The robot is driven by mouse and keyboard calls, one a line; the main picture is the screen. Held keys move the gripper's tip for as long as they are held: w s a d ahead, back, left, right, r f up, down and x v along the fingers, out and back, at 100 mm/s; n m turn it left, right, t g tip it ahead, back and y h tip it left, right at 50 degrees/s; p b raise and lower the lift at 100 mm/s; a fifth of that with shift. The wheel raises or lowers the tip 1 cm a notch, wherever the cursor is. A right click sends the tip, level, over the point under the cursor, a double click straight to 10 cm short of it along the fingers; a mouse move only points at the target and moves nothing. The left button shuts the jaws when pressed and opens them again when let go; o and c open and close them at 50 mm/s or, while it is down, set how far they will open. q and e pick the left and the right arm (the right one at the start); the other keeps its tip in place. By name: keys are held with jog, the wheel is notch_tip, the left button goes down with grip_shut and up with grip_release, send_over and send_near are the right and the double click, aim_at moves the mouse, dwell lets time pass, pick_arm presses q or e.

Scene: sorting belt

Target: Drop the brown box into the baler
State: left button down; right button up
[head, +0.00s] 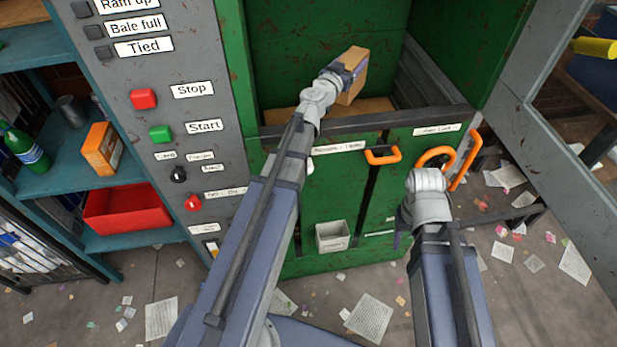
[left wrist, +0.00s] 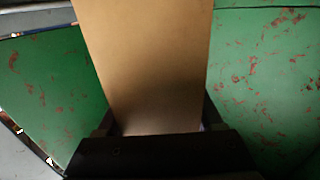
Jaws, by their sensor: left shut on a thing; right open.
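The brown box (head: 355,74) is held by my left gripper (head: 343,78), which is shut on it. In the head view they are at the opening of the green baler (head: 310,205), above its front edge. In the left wrist view the brown box (left wrist: 145,65) fills the middle between the fingers, with green walls on both sides. More brown cardboard (head: 374,105) shows low inside the baler chamber, partly hidden by the front edge. My right gripper (head: 398,232) is open, low in front of the baler's lower doors; its fingers are mostly hidden by its wrist.
A grey control panel (head: 150,75) with red and green buttons stands left of the chamber. Orange handles (head: 383,155) stick out from the baler front. A grey open door (head: 555,130) stands at the right. Blue shelves (head: 60,185) are at the left. Paper scraps litter the floor.

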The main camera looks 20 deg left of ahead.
pick_arm(q)
grip_release()
dwell(0.4)
notch_tip(320, 180, up, 10)
jog(key=p, duration=1)
jog(key=shift+f, duration=0.1)
